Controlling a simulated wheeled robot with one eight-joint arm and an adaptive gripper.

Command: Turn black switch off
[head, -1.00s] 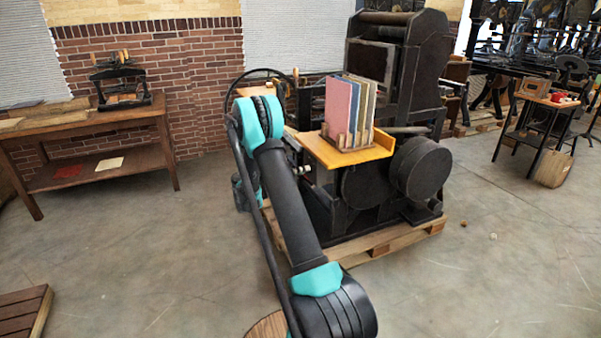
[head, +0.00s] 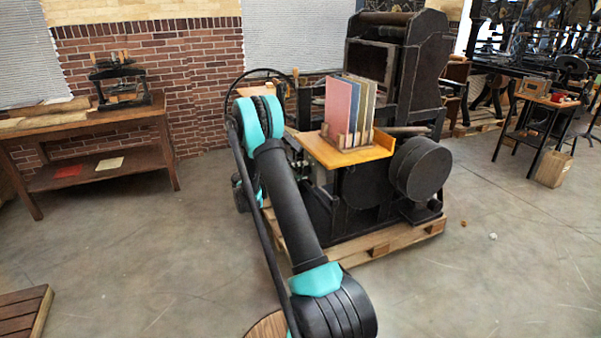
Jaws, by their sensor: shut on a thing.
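The large black press (head: 400,65) stands on a wooden pallet in the middle of the head view, with a round black drum (head: 420,168) at its right side. I cannot make out a black switch on it. My arm crosses in front of the press's left side. A dark and teal part of my wrist shows just left of the upper arm. My gripper's fingers are hidden behind the arm, so what they touch does not show.
An orange-brown shelf (head: 318,150) on the press carries several upright coloured boards (head: 340,110). The pallet (head: 400,240) juts out at the floor. A wooden table (head: 90,128) with a small press (head: 120,80) stands at the left. The floor at the front right is mostly clear.

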